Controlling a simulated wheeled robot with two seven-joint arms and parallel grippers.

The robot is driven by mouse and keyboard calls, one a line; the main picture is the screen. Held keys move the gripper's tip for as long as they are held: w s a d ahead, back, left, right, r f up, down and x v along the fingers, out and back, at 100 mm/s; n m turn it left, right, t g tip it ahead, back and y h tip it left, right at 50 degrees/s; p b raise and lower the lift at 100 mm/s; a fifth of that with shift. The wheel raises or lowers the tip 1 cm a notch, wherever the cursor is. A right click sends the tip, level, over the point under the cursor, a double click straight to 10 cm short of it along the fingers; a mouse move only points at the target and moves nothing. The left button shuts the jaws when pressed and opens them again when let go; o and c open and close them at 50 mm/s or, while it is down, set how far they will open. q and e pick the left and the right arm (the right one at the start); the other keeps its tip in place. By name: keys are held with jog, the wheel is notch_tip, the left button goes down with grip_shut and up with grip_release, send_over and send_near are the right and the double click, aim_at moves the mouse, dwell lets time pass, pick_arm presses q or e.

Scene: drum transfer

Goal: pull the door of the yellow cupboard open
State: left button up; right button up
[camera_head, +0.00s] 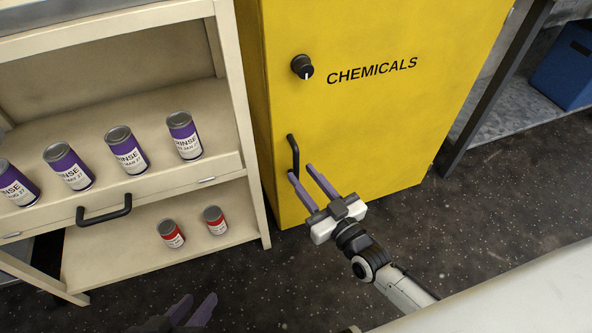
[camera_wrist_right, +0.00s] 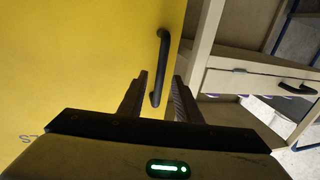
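The yellow cupboard (camera_head: 350,110) stands at the centre with its door shut, marked "CHEMICALS". A black upright bar handle (camera_head: 295,150) is low on the door's left side. My right gripper (camera_head: 300,170) is open at the handle's lower end. In the right wrist view, the handle (camera_wrist_right: 164,50) shows in the gap between the open fingertips (camera_wrist_right: 160,75). I cannot tell whether the fingers are around it or just short of it. My left gripper (camera_head: 200,298) is open and empty, low over the floor at the bottom edge, partly out of view.
A black knob (camera_head: 302,67) sits on the door above the handle. A cream shelf unit (camera_head: 240,120) stands left of the cupboard, with several purple cans (camera_head: 128,150), two red cans (camera_head: 172,234) and a black drawer handle (camera_head: 104,216). The dark floor (camera_head: 480,215) is clear at right.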

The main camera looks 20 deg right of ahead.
aim_at(298, 170)
jog(key=shift+b+x, duration=0.45)
jog(key=shift+x, duration=1.7)
grip_shut()
